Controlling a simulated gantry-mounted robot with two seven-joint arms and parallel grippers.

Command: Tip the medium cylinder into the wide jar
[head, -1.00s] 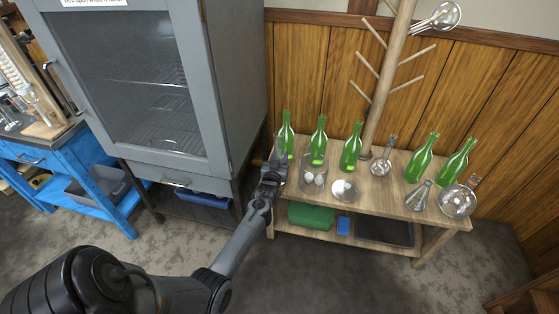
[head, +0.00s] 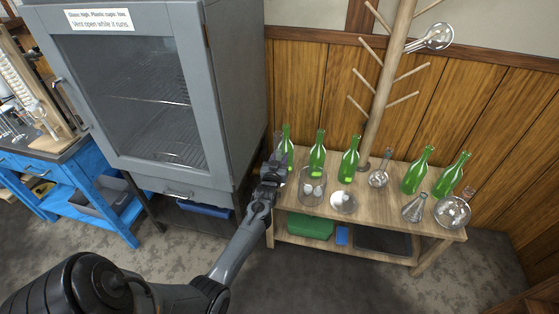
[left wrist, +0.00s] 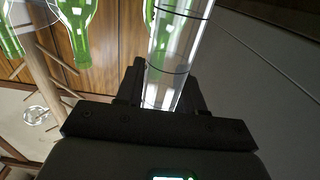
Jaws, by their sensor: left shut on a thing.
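My left gripper (head: 273,167) is at the left end of the wooden bench, just left of a wide clear jar (head: 312,190) with a few white balls in it. In the left wrist view my left gripper (left wrist: 162,92) is shut on a clear glass cylinder with dark ring marks (left wrist: 180,45). In the head view the cylinder (head: 277,143) shows faintly above the fingers, roughly upright. I cannot tell whether its base touches the bench. My right gripper is not in view.
Several green bottles (head: 349,160) line the bench's back. A shallow dish (head: 343,203), a small flask (head: 379,178), a conical flask (head: 415,208) and a round flask (head: 452,212) stand right of the jar. A wooden peg rack (head: 385,90) rises behind; a grey cabinet (head: 225,90) stands left.

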